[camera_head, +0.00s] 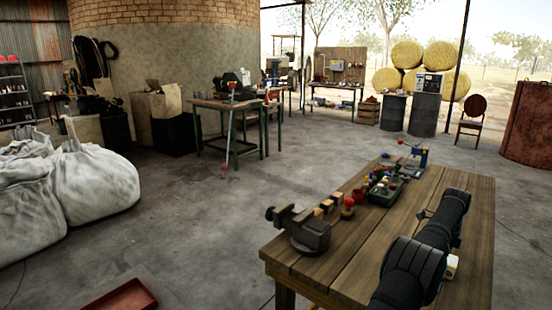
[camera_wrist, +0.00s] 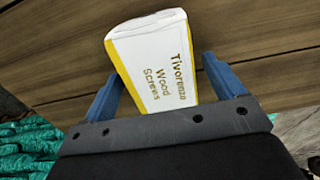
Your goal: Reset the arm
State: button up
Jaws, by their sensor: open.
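My gripper (camera_wrist: 163,88) is open in the wrist view, with one blue finger on each side of a white and yellow box of wood screws (camera_wrist: 155,65). The box rests on the wooden table (camera_wrist: 50,60); I cannot tell whether either finger touches it. In the head view my dark arm lies over the right side of the table (camera_head: 350,265), and a small white and yellow piece (camera_head: 451,266), likely the same box, shows from behind it. The fingers are hidden there.
A vise (camera_head: 305,232) sits at the table's near left corner. Small blocks, a red-topped item (camera_head: 347,208), a green tray of parts (camera_head: 383,188) and a blue tool stand (camera_head: 420,160) line the left and far side. White sacks (camera_head: 90,185) and a red tray (camera_head: 122,297) are on the floor.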

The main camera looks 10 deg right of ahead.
notch_tip(320, 180, up, 4)
jog(key=shift+f, duration=0.1)
jog(key=shift+s, duration=0.2)
